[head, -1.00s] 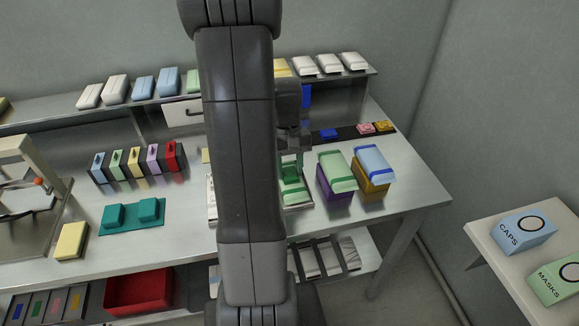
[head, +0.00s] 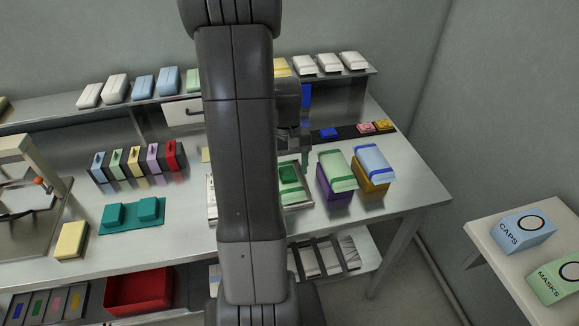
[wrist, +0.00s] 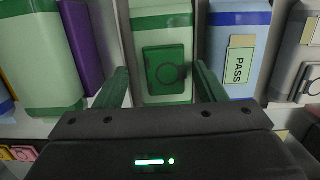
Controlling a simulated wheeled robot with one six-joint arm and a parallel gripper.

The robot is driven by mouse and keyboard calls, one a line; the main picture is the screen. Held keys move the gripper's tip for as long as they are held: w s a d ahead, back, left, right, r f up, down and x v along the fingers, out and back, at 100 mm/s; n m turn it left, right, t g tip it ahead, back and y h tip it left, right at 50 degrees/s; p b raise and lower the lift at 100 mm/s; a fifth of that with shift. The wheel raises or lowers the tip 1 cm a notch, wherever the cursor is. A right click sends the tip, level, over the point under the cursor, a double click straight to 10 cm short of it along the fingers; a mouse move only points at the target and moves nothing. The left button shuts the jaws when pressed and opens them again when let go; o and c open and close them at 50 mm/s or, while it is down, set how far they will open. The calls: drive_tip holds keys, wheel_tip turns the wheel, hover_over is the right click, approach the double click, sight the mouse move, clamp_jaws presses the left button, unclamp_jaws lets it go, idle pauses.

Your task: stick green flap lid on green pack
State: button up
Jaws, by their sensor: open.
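The green pack (head: 293,193) lies in a metal tray on the bench, just right of my arm. In the wrist view the pale green pack (wrist: 160,22) has dark green bands. The dark green flap lid (wrist: 164,75) lies flat against its face, with a round mark at its right side. The lid also shows as a dark patch in the head view (head: 289,172). My gripper (wrist: 160,80) is open, with one finger on each side of the pack and nothing held between them. In the head view my gripper (head: 293,145) is partly hidden behind my arm.
A green pack on a purple box (head: 335,190) and a blue pack on an orange box (head: 372,180) stand close right. A blue pack with a PASS label (wrist: 238,50) is beside the green pack.

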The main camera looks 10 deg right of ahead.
drive_tip(key=shift+r, duration=0.1)
wheel_tip(320, 180, up, 14)
drive_tip(key=w, duration=0.2)
drive_tip(key=shift+f, duration=0.25)
drive_tip(key=f, duration=0.4)
drive_tip(key=s+f, duration=0.1)
drive_tip(key=f, duration=0.4)
drive_tip(key=s+f, duration=0.1)
drive_tip(key=f, duration=0.3)
drive_tip(key=shift+f, duration=0.3)
